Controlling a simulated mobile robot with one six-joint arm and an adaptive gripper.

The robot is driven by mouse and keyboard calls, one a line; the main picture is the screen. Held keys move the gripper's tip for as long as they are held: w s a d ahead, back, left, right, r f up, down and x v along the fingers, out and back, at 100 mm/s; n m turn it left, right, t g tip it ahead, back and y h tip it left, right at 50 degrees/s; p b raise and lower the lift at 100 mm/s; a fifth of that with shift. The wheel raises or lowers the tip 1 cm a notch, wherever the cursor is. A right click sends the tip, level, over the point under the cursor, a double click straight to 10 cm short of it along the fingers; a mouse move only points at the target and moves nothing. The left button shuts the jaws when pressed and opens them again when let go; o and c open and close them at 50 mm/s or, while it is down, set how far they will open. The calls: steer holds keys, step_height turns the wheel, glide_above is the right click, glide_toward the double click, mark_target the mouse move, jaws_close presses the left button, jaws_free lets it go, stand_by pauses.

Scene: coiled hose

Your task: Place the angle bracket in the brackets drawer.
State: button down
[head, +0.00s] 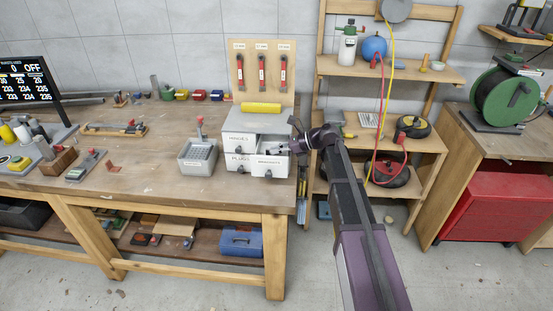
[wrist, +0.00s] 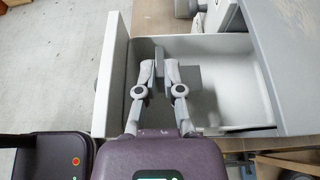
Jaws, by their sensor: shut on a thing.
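The angle bracket (wrist: 188,75) is a small grey piece between my fingertips in the wrist view. My gripper (wrist: 160,70) is shut on it, over the inside of an open white drawer (wrist: 113,75). In the head view the open brackets drawer (head: 270,163) is pulled out at the lower right of a small grey-topped cabinet (head: 250,125). My gripper (head: 296,142) is just above and to the right of it there. The bracket is too small to make out in the head view. I cannot tell whether it touches the drawer floor.
The hinges drawer (head: 240,138) and plugs drawer (head: 238,159) are beside the brackets drawer. A yellow roll (head: 261,107) lies on the cabinet. A grey tray (head: 198,155) stands to its left on the workbench (head: 150,185). A wooden shelf unit (head: 390,75) stands to the right.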

steer(key=shift+f+b, duration=1.35)
steer(key=shift+f, duration=0.25)
steer(key=shift+f, duration=0.1)
steer(key=c, duration=0.8)
jaws_free()
steer(key=shift+o, duration=0.2)
steer(key=shift+r, duration=0.25)
steer(key=p+v, duration=0.4)
steer(key=v, duration=0.8)
steer(key=shift+p, duration=0.35)
